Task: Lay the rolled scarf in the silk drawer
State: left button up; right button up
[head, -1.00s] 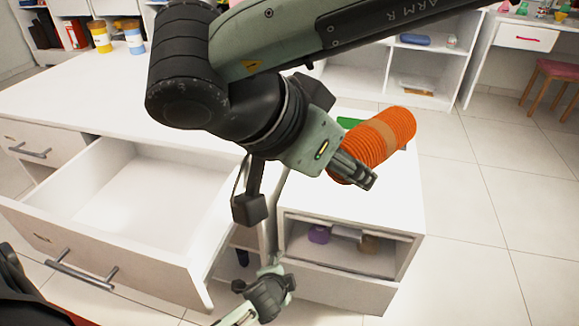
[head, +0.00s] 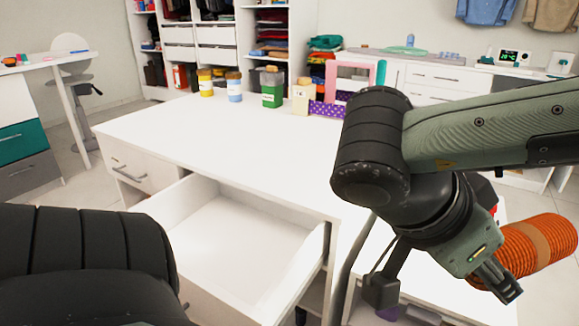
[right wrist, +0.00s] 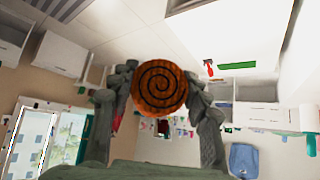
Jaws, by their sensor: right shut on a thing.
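The rolled scarf (head: 541,246) is an orange ribbed roll with a paler band, at the right of the head view. My right gripper (head: 498,281) is shut on it and holds it to the right of the desk. In the right wrist view the scarf's spiral end (right wrist: 160,86) sits between the two fingers of my right gripper (right wrist: 160,100). An open white drawer (head: 238,240) with an empty floor stands below the desk top, left of the right arm. I cannot read a label on it. My left gripper is out of view; a black arm link covers the lower left.
The white desk top (head: 250,140) is mostly bare. Yellow (head: 205,83) and blue (head: 234,87) jars, a green canister (head: 271,90) and a pink frame (head: 360,75) stand along its back. A closed drawer (head: 145,165) is at the left. The right arm hangs over the desk's right end.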

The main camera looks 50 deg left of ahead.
aim_at(226, 270)
jog(key=k+j+z, duration=0.1)
jog(key=k, duration=0.3)
jog(key=k+j+u, duration=0.15)
jog(key=u, duration=0.3)
jog(key=j+u, duration=0.5)
jog(key=k+j+u, duration=0.1)
jog(key=j+u, duration=0.15)
jog(key=u, duration=0.2)
